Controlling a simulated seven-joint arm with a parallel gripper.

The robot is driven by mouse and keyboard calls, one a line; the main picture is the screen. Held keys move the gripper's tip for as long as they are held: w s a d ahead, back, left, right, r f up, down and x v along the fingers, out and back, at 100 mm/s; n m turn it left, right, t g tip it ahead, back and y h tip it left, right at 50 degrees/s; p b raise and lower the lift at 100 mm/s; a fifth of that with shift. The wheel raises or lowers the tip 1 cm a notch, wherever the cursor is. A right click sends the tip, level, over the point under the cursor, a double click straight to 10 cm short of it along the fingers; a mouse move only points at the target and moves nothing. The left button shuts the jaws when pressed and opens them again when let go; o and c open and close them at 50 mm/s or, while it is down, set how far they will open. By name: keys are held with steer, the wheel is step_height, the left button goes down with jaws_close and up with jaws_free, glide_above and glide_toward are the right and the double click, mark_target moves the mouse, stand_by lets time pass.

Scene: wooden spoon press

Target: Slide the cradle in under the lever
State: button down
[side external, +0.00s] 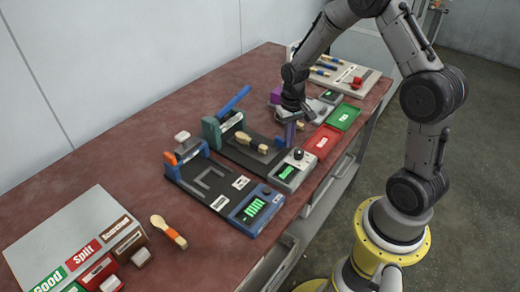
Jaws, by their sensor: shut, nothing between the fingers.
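The press with the teal post (212,134) stands mid-table, its blue lever (235,101) raised at a slant. A dark base (232,152) runs from the post toward the table's front edge. A wooden spoon (249,142) lies on this base on a small dark piece that looks like the cradle (262,149), in front of the post and apart from it. My gripper (290,140) points down at the right of the spoon, near the base's front end. It is shut and empty. Its fingertips are small here, and I cannot tell whether they touch the cradle.
A readout box with a black knob (297,156) sits close below my gripper. A blue station (188,168) with a green display stands left. Red (321,141) and green (344,117) trays lie right. A loose spoon (168,232) lies near the label box (62,240).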

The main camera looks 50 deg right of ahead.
glide_above(266, 142)
steer(key=w, duration=0.2)
steer(key=shift+s+d, duration=0.1)
steer(key=shift+s, duration=0.15)
stand_by(2.0)
steer(key=shift+s, duration=0.65)
step_height(266, 142, up, 7)
stand_by(0.6)
